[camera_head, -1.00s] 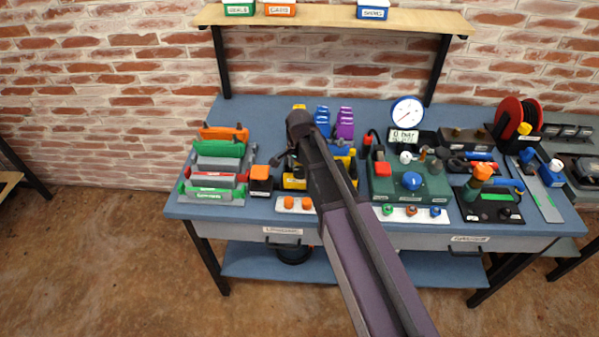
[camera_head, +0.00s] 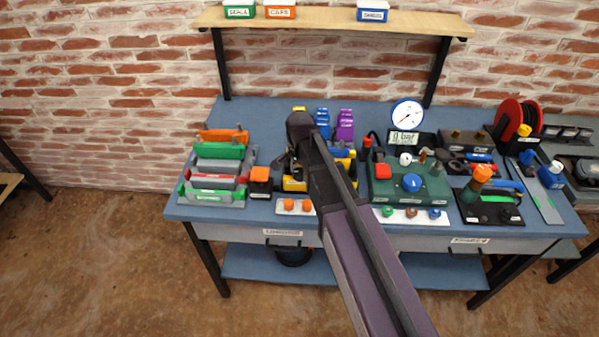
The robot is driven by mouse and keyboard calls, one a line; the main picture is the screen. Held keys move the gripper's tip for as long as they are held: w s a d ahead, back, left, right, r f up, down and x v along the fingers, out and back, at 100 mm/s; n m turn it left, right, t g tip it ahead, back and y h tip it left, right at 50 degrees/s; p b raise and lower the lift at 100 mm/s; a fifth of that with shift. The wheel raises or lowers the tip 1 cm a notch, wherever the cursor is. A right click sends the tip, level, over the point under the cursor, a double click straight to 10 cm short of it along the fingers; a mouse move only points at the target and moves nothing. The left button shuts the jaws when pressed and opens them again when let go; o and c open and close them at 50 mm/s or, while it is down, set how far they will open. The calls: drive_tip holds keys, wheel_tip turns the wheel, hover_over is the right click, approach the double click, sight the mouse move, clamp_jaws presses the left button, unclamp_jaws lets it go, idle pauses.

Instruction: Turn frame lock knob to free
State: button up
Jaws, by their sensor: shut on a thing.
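My arm reaches from the lower right up to the middle of the bench. My gripper (camera_head: 290,163) is at the arm's far end, pointing down on the left side of the wrist, beside a yellow-and-black fixture (camera_head: 294,184). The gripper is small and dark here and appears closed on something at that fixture. The frame lock knob cannot be told apart; the gripper and arm hide that part of the fixture.
Left are green, red and orange clamp-like pieces (camera_head: 216,168) and an orange-topped black block (camera_head: 260,180). Right are a green valve box (camera_head: 408,190), a dial gauge (camera_head: 407,114) and a red reel (camera_head: 508,116). A shelf (camera_head: 330,20) hangs above.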

drive_tip(key=n, duration=0.8)
drive_tip(key=shift+n, duration=0.4)
drive_tip(key=n, duration=0.4)
drive_tip(key=shift+n, duration=2.2)
drive_tip(key=o, duration=1.1)
drive_tip(key=shift+o, duration=0.2)
drive_tip(key=shift+m, duration=0.3)
